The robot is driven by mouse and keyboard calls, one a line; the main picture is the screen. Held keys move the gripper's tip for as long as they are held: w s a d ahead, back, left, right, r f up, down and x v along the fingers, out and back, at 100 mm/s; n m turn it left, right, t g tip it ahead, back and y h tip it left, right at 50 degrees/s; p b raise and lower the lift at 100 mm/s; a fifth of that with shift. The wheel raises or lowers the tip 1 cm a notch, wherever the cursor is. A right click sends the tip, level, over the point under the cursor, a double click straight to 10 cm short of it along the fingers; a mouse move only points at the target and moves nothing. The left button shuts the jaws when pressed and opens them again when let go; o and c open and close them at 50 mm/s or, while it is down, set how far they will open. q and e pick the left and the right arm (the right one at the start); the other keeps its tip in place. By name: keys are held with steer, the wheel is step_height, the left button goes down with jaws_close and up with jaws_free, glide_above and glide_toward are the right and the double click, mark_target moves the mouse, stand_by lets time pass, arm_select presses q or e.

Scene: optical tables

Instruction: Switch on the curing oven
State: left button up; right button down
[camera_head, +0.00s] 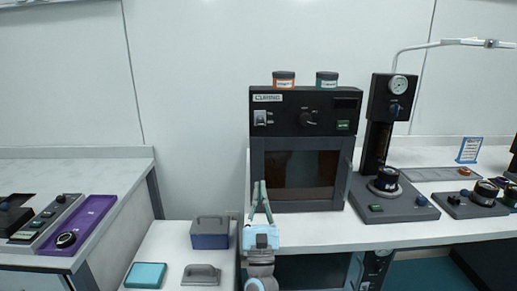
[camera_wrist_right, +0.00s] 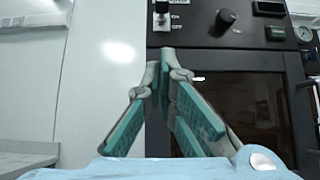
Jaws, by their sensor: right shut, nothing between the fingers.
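The curing oven (camera_head: 300,150) is a black box with a dark window, standing on the bench against the wall. Its control panel has a toggle switch (camera_head: 261,117) at the left, a round knob (camera_head: 307,118) in the middle and a green button (camera_head: 343,125) at the right. In the right wrist view the switch (camera_wrist_right: 162,14) is above the fingertips, with ON and OFF marks beside it. My right gripper (camera_head: 259,183) is shut and empty, in front of the oven's left side, below the switch; it also shows in the right wrist view (camera_wrist_right: 167,58). My left gripper is not in view.
Two small jars, orange (camera_head: 284,78) and green (camera_head: 327,79), stand on the oven. A black gauge stand (camera_head: 388,140) is to the right. A lower table at the front holds a blue-grey box (camera_head: 210,233), a teal block (camera_head: 145,275) and a grey handled block (camera_head: 201,274).

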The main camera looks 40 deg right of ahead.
mark_target(259, 141)
steer(key=shift+r, duration=0.1)
steer(key=p+x, duration=0.1)
steer(key=x, duration=0.3)
steer(key=s+a+r+p+x, duration=0.1)
steer(key=x, duration=0.3)
steer(key=p+x, duration=0.2)
steer(key=x, duration=0.2)
steer(key=shift+r, duration=0.7)
steer(key=shift+y, duration=0.3)
